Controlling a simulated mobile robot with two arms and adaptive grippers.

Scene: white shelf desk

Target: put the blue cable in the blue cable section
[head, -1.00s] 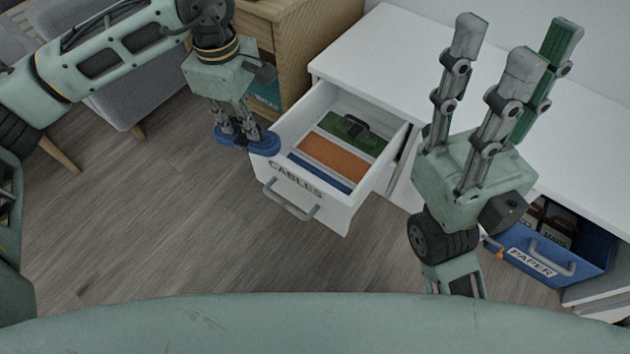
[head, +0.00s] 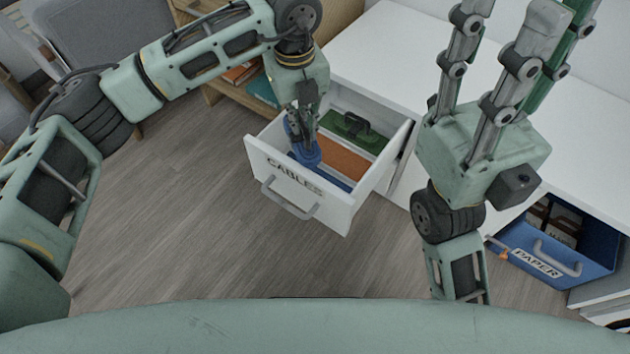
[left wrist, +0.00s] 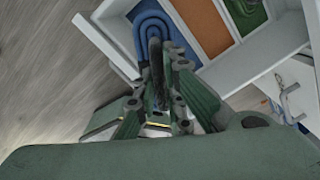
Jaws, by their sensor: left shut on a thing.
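The blue cable (head: 310,155) is a coiled bundle, held in my left gripper (head: 302,143) over the near-left part of the open drawer labelled CABLES (head: 340,213). In the left wrist view the cable (left wrist: 150,22) shows between and beyond the fingers of my left gripper (left wrist: 158,62). The blue section (head: 335,180) is the strip nearest the drawer front, partly hidden by the cable and gripper. I cannot tell whether the cable touches its floor. My right gripper (head: 505,45) is raised at the right, fingers spread and empty.
The white desk top (head: 390,50) is clear. A blue drawer labelled PAPER (head: 590,265) stands open at the right. Wooden shelves (head: 225,90) stand behind the left arm.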

